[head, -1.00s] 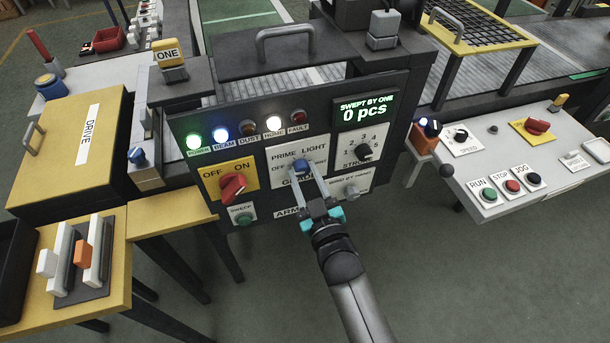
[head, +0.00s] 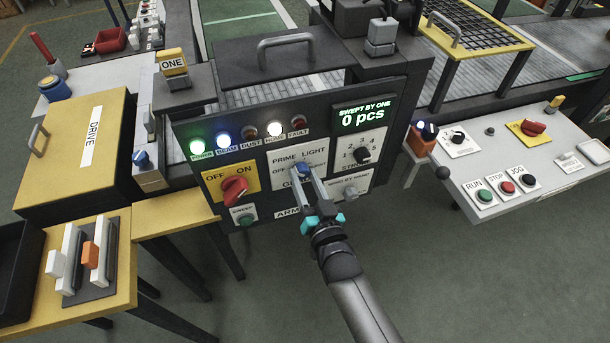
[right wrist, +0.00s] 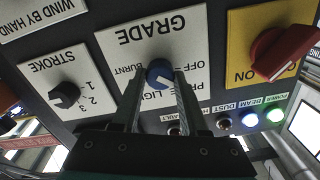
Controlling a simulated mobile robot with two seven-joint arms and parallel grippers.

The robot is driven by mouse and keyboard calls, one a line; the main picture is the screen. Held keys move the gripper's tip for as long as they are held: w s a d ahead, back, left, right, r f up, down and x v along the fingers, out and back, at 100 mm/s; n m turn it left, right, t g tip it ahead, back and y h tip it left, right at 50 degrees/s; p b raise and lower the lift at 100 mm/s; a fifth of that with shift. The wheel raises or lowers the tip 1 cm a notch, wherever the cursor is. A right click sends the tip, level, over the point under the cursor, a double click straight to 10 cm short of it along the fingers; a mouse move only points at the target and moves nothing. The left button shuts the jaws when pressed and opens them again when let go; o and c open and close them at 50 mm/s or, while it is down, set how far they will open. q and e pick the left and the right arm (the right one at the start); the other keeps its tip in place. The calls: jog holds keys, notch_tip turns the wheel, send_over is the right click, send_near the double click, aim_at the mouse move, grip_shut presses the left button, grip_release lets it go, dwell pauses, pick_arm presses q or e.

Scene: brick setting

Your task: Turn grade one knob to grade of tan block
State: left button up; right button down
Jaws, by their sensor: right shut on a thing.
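The grade knob (head: 302,168) is blue and sits on a white plate in the middle of the dark control panel. It also shows in the right wrist view (right wrist: 159,74), where a light mark on its face points to the lower right of that upside-down picture, toward the PRIME side. The plate's words include OFF, PRIME, LIGHT and BURNT. My right gripper (head: 304,172) is shut on the knob, one finger on each side, also in the right wrist view (right wrist: 158,82). I cannot pick out a tan block. My left gripper is out of view.
A red OFF/ON knob (head: 234,188) is left of the grade plate and a black STROKE knob (head: 361,155) right of it. The counter display (head: 363,115) reads 0 pcs. A yellow table with sliders (head: 92,260) stands lower left. A grey console (head: 520,165) is at right.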

jog(key=shift+f+m, duration=0.1)
jog(key=shift+m, duration=1.9)
jog(key=shift+c, duration=2.2)
grip_release()
jog(key=shift+s+d, duration=0.1)
jog(key=shift+s, duration=0.05)
jog(key=p+v, duration=0.1)
jog(key=v, duration=1.4)
jog(key=shift+p, duration=0.35)
